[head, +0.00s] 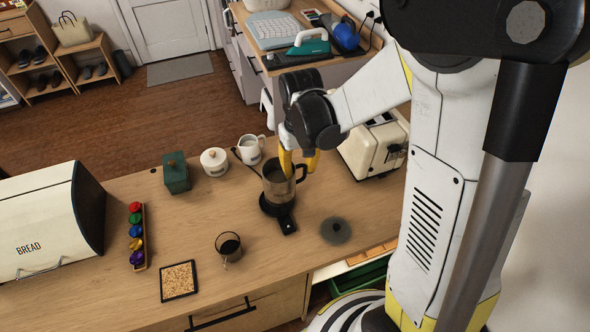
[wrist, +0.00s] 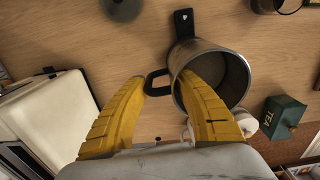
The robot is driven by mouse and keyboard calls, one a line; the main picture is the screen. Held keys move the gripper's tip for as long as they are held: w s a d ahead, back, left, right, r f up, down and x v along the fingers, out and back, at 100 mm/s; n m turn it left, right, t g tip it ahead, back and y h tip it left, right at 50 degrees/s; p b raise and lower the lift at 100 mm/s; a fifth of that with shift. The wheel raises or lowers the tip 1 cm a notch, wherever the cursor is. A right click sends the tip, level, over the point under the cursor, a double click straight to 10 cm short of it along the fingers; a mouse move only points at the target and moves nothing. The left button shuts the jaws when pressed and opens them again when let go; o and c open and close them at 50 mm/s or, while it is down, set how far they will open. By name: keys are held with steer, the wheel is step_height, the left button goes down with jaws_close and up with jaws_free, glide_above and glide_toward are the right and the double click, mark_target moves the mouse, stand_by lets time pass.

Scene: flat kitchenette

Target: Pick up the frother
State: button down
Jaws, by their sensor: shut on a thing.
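There one yellow finger of my gripper (wrist: 162,78) reaches inside the jug and the other stays outside, past the handle (wrist: 156,84). The jaws are shut on the handle side of the jug.
A dark round lid (head: 335,231) lies to the right and a cream toaster (head: 373,150) stands behind it. A milk jug (head: 250,149), white pot (head: 214,161) and green canister (head: 176,173) stand behind left. A glass cup (head: 229,247) is in front left, near a coaster (head: 179,281).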

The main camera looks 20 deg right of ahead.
steer(key=s+d+r+p, duration=0.2)
steer(key=s+d+r, duration=0.2)
steer(key=s, duration=0.5)
step_height(320, 180, up, 2)
steer(key=shift+d, duration=0.2)
steer(key=shift+s, duration=0.1)
stand_by(1.4)
